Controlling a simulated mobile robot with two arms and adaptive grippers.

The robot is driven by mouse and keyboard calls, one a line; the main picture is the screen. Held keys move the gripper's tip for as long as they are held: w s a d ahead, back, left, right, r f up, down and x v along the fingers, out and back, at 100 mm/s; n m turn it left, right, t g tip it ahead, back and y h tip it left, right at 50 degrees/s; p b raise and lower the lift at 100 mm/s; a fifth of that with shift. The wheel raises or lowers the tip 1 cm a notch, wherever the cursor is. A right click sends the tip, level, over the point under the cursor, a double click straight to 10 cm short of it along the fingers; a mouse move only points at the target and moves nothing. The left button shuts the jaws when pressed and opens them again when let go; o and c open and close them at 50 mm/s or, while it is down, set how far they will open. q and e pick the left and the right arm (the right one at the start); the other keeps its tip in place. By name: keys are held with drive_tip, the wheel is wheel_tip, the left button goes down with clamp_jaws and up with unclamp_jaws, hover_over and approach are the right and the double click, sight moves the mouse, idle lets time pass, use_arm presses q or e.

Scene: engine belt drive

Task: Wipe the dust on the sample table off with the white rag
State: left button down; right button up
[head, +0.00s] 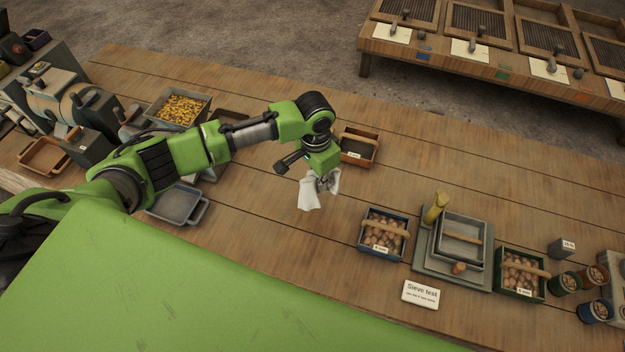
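The white rag (309,194) hangs from my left gripper (322,178) in the middle of the head view. The fingers are shut on its upper part, and the cloth droops in folds just above or against the wooden table (265,255); I cannot tell whether it touches. The fingers are small and partly hidden by the rag and wrist. I cannot make out dust on the table planks. My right gripper is out of view.
To the right are a blue-rimmed bin (383,234), a sieve stack (461,240), a green bin (520,275) and a "Sieve test" sign (420,294). Left, a tray of yellow pieces (181,110) stands behind my arm.

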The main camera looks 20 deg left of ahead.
use_arm(q)
drive_tip(key=f, duration=0.1)
drive_tip(key=a+f+m+p, duration=0.1)
drive_tip(key=f, duration=0.1)
drive_tip(key=s+f+m, duration=0.1)
drive_tip(key=f, duration=0.1)
drive_tip(key=shift+a+y, duration=0.25)
drive_tip(key=shift+y, duration=0.15)
drive_tip(key=c, duration=2.6)
unclamp_jaws()
drive_tip(key=shift+c, duration=0.2)
drive_tip(key=o, duration=1.4)
drive_tip(key=shift+s, duration=0.1)
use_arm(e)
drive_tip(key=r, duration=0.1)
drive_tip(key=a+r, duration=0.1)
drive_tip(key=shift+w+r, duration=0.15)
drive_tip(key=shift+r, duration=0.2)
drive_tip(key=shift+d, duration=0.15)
use_arm(q)
wheel_tip(320, 180, down, 4)
drive_tip(key=shift+f+b, duration=0.1)
drive_tip(key=shift+b, duration=0.85)
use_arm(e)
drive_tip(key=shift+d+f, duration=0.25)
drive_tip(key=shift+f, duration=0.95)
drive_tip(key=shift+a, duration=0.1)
